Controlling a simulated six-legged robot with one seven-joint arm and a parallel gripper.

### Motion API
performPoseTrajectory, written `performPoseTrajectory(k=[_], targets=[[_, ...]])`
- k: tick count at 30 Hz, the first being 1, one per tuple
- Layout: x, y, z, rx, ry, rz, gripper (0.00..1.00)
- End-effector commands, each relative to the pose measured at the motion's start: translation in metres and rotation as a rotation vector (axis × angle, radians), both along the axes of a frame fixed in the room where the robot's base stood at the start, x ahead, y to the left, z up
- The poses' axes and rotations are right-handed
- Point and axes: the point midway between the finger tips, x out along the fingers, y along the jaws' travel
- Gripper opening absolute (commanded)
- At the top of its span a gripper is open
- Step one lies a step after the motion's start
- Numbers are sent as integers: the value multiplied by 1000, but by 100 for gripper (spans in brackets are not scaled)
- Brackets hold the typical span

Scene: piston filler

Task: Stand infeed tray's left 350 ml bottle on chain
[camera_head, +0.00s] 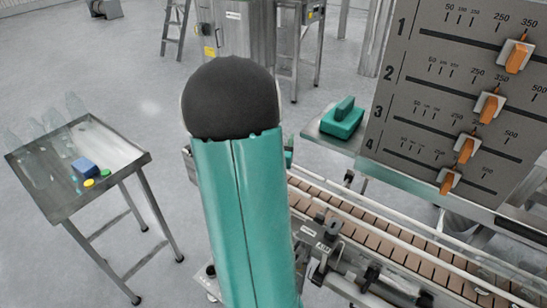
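A metal tray table (125,150) stands at the left. It may be the infeed tray, but no label on it can be read. Several clear bottles, such as one at the back (75,104), are on its left half. They are faint, so I cannot tell their sizes or which is the left 350 ml one. The chain (385,245), a conveyor of brown slats between metal rails, runs from the centre to the lower right. My teal arm with a black rounded joint fills the middle and hides part of the scene. My gripper does not show.
A blue block (84,166), a yellow cap (89,183) and a green cap lie on the tray table. A grey panel (440,90) with orange sliders stands above the conveyor at the right. A green object (343,122) sits on a side shelf. Open floor lies between tray table and conveyor.

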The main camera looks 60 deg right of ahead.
Motion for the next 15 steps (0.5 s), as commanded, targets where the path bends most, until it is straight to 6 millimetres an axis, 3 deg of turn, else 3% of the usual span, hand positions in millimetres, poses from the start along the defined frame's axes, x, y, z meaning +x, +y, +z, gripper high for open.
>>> performPoseTrajectory(k=[4,6,15], targets=[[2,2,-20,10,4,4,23],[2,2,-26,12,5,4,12],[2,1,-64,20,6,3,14]])
